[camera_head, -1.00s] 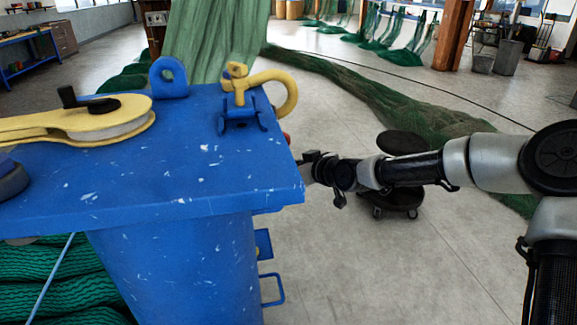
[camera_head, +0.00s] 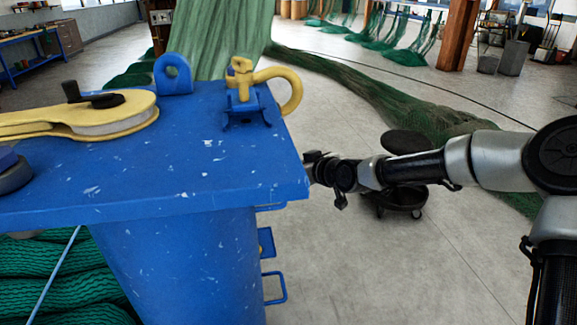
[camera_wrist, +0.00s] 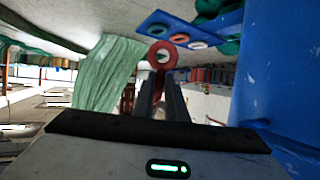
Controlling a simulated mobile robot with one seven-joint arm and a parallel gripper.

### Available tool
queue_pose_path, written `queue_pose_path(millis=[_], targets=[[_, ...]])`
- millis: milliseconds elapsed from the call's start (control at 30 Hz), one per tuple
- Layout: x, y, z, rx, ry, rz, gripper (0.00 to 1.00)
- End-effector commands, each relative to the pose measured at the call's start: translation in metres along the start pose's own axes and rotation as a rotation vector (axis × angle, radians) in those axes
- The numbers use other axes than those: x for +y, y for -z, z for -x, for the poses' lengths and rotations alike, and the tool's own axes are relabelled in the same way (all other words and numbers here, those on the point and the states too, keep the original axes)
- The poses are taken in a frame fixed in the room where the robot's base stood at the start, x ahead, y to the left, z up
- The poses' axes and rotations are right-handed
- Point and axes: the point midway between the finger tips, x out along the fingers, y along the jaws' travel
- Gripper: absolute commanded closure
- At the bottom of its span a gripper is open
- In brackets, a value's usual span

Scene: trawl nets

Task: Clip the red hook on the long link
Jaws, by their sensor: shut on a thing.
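In the wrist view, my gripper (camera_wrist: 164,84) is shut on a red ring-shaped piece (camera_wrist: 162,55), which seems to be part of the red hook. The rest of the hook is hidden or too small to make out. I cannot clearly identify the long link. In the head view, my wrist is beside the right edge of the blue stand (camera_head: 150,170), and my fingertips are hidden behind it.
The blue stand carries a yellow block (camera_head: 85,118), a blue lug (camera_head: 174,75) and a yellow shackle (camera_head: 285,92). Blue brackets (camera_head: 274,287) stick out from its right side. A dark wheeled stool (camera_head: 404,200) stands behind my arm. Green netting (camera_head: 380,95) lies on the floor.

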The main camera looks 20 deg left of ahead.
Motion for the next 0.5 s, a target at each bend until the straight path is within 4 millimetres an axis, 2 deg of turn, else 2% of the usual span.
queue_pose_path(millis=[500], targets=[[-0.0033, -0.0075, -0.0040, 0.004, -0.001, 0.001, 1.00]])
